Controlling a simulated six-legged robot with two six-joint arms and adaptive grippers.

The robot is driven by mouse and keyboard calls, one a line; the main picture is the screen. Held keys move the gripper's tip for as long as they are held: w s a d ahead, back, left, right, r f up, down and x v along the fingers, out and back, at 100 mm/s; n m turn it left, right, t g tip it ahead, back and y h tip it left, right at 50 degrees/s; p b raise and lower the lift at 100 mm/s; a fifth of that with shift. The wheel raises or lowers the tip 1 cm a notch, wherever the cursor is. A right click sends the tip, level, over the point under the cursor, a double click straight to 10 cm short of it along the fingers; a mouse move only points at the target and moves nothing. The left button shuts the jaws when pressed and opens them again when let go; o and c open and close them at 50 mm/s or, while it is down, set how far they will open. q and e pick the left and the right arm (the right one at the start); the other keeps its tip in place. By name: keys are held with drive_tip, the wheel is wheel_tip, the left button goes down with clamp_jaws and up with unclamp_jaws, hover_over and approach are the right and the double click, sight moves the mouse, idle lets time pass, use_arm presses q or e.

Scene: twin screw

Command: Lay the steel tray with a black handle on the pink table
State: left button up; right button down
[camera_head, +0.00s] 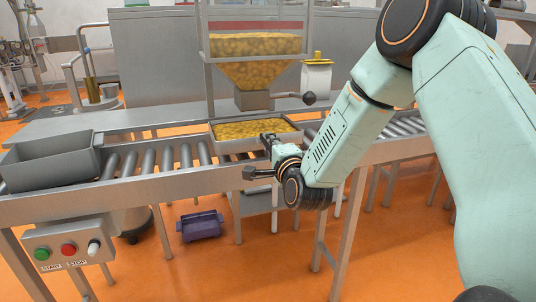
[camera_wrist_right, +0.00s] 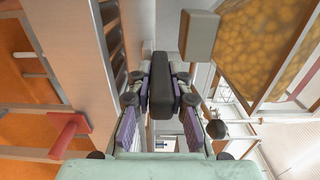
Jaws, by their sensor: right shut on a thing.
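The steel tray (camera_head: 227,146) sits on the roller conveyor under the hopper, filled with yellow pieces. My right gripper (camera_head: 268,150) is at the tray's near right side. In the right wrist view, the purple-padded fingers (camera_wrist_right: 160,88) are shut on a black bar, the tray's black handle (camera_wrist_right: 161,62). The handle is mostly hidden by the gripper in the head view. No pink table can be made out for sure; a red-pink flat piece (camera_wrist_right: 68,136) shows at the left of the right wrist view. My left gripper is not in view.
The hopper (camera_head: 258,70) stands above the tray, with a black-knobbed lever (camera_head: 309,98) to its right. A grey bin (camera_head: 50,170) is on the conveyor's left end. Start and stop buttons (camera_head: 68,249) are at front left.

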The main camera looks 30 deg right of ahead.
drive_tip(key=shift+p+v, duration=0.3)
drive_tip(key=shift+v, duration=1.2)
drive_tip(key=shift+r, duration=0.1)
